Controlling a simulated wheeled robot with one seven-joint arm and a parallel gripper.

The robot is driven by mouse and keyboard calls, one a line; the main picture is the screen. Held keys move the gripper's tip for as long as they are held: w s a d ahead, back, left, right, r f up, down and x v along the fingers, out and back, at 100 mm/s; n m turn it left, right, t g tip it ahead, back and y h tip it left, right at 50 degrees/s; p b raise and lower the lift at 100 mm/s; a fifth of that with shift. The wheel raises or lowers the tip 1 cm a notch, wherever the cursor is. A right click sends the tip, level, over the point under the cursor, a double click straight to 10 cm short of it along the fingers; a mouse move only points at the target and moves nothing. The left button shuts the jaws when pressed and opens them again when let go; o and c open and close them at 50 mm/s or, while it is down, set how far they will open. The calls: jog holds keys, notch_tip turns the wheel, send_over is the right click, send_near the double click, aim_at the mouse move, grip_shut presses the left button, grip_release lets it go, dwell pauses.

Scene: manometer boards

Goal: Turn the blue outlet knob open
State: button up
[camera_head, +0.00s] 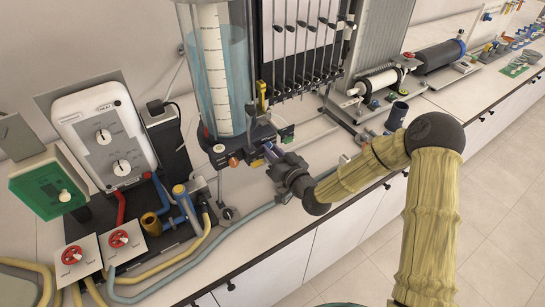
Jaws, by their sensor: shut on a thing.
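A tall clear cylinder (222,75) of blue water with a white scale stands on a dark base (225,142) in the middle of the bench. My gripper (273,154) comes in from the right, at the right side of this base. It is shut on the blue outlet knob (271,149), of which only a small blue part shows between the fingers. The knob's exact angle is hidden by the gripper. An orange-red fitting (233,161) shows on the front of the base, left of my gripper.
Left are a white control box (100,135) with dials, a green box (48,188) and two red valve knobs (118,238). A pale blue hose (245,218) runs along the front edge. A tube board (305,50) stands close behind my gripper. The floor at right is clear.

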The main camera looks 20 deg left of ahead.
jog(key=m+b, duration=0.4)
jog(key=m, duration=0.6)
jog(key=shift+m, duration=0.3)
jog(key=o, duration=1)
jog(key=shift+d, duration=0.1)
jog(key=v, duration=1.2)
jog(key=shift+w+r, duration=0.15)
jog(key=shift+r, duration=0.1)
jog(key=shift+d+p, duration=0.1)
jog(key=shift+p, duration=0.55)
jog(key=p, duration=0.2)
jog(key=shift+d+p, duration=0.35)
